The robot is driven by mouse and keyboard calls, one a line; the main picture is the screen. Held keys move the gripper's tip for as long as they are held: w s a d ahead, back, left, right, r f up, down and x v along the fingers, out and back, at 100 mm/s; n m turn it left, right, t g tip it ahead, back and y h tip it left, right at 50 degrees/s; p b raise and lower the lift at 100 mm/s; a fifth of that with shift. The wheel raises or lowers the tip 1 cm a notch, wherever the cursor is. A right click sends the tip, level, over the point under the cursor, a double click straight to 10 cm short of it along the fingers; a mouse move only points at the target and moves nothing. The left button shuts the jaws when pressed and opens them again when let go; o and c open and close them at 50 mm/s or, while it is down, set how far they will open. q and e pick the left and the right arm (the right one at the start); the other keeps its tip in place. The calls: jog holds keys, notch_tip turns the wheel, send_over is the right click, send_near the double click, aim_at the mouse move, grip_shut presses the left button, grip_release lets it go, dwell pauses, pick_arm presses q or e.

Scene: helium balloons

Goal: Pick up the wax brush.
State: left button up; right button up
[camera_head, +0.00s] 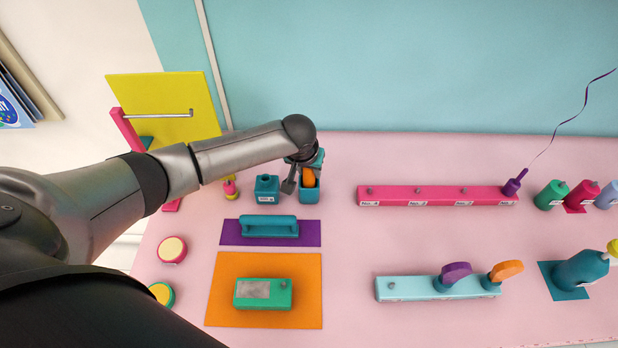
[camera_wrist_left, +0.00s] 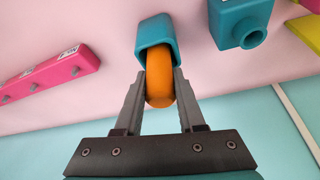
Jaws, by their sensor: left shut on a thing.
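The orange wax brush (camera_head: 309,178) stands in a teal cup (camera_head: 310,197) on the pink table. In the left wrist view its rounded orange part (camera_wrist_left: 159,88) sticks out of the teal cup (camera_wrist_left: 156,38), and its lower part is hidden inside. My left gripper (camera_head: 302,181) is shut on the wax brush, with one finger on each side of the orange part in the left wrist view. In the head view my wrist partly covers the brush. My right gripper is in neither view.
A teal container with a round opening (camera_head: 267,189) stands close on the left. A purple mat (camera_head: 312,233) with a teal handled tool lies in front. A pink rack (camera_head: 437,196) is to the right. Pink table is clear between cup and rack.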

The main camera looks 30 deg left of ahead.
pick_arm(q)
grip_shut()
jog(key=shift+r, duration=0.1)
notch_tip(320, 180, up, 20)
jog(key=p, duration=0.1)
dwell(0.6)
